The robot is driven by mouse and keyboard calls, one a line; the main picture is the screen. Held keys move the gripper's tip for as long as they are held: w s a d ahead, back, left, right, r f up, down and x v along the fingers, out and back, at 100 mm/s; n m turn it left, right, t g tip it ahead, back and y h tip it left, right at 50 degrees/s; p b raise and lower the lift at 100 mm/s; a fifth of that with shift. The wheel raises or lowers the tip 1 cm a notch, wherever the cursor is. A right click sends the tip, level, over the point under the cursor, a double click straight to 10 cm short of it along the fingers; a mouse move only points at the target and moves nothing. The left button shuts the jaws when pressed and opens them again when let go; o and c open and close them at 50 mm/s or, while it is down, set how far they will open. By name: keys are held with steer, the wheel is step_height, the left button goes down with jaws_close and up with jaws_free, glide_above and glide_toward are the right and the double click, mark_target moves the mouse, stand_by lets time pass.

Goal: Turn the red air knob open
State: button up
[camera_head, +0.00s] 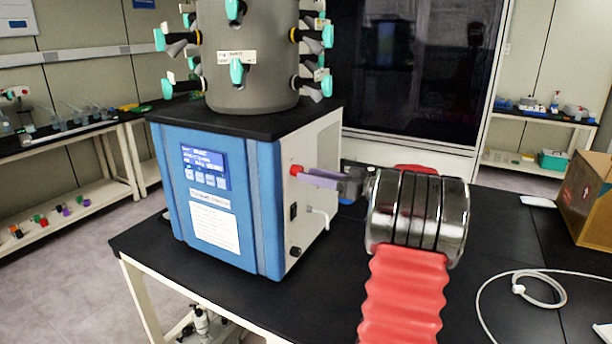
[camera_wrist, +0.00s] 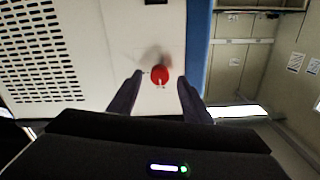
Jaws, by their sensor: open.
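The red air knob (camera_head: 296,170) sits on the white side panel of the blue freeze dryer (camera_head: 222,200), near its front edge. In the wrist view the red knob (camera_wrist: 160,75) lies ahead between the two dark fingers of my gripper (camera_wrist: 159,82). The fingers are spread apart, with a gap on each side of the knob. In the head view my gripper (camera_head: 318,177) reaches in from the right, its purple-grey fingers close to the knob. The farther finger is mostly hidden there, so I cannot tell from that view whether anything touches.
The freeze dryer stands on a black table (camera_head: 330,275). A grey chamber (camera_head: 254,85) with several teal-handled valves stands on top. A white cable (camera_head: 520,290) and a cardboard box (camera_head: 588,200) are at right.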

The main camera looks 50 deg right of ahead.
mark_target(297, 171)
steer(key=shift+x, duration=1.2)
steer(key=shift+c, duration=0.4)
